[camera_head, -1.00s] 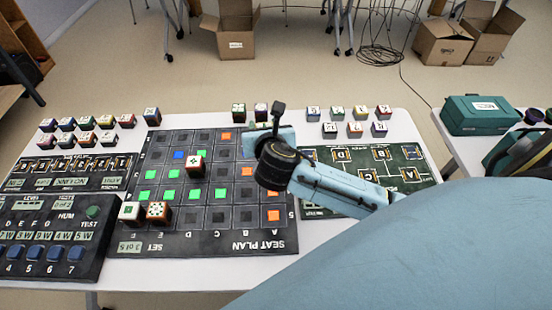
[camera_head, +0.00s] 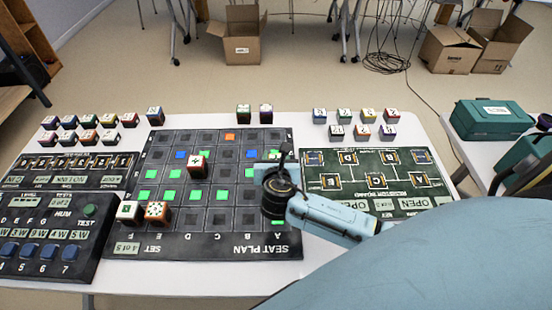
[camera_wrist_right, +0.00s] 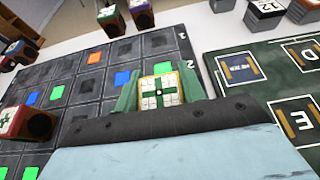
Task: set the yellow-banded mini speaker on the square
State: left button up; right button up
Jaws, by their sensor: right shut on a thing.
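My right gripper (camera_wrist_right: 158,92) is shut on a mini speaker (camera_wrist_right: 160,86) with a white top, a green cross and a yellow edge, held between its green fingers. The board has dark squares; several are lit green, some blue (camera_head: 181,154) and one orange (camera_head: 230,137). I cannot tell whether the speaker touches the board. My left gripper is not in view.
More speakers stand in rows along the back. A green panel (camera_head: 400,205) lies right, and a control box (camera_head: 45,240) left.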

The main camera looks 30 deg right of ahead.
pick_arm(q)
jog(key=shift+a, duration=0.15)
pick_arm(e)
jog(key=o, duration=1)
jog(key=shift+o, duration=0.2)
jog(key=shift+s+a+r, duration=0.1)
jog(key=shift+s+r, duration=0.05)
jog(key=p+v, duration=0.2)
jog(key=v, duration=0.8)
jog(key=shift+s+a+r+p, duration=0.15)
jog(key=shift+s+p, duration=0.1)
jog(key=shift+p, duration=0.1)
jog(key=shift+s+a+r, duration=0.1)
jog(key=shift+s+a, duration=0.1)
jog(key=shift+s, duration=0.25)
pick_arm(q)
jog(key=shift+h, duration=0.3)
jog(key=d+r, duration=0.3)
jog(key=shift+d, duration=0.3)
